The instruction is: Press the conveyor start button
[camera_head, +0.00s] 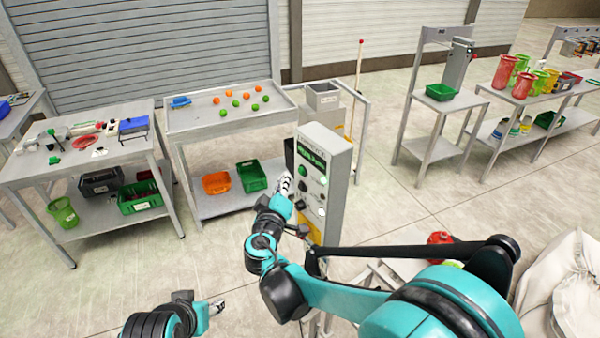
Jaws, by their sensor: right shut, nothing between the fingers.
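A grey control box (340,172) stands upright at the centre on a post. Its face has a green display and, below it, a round green button (303,171), which looks like the start button. Dark knobs and small light buttons sit lower on the face. My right gripper (287,183) is shut and empty, its tip beside the left edge of the face, a little below and left of the green button. I cannot tell whether it touches the box. My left gripper (218,307) is low at the bottom left, far from the box; its jaw opening is unclear.
A tray table (285,98) with orange and green balls stands behind the box. A tool table (30,175) is at left. A grey stand (433,150) with a green bin and a shelf table with coloured containers are at right. White sacks (570,290) lie at lower right.

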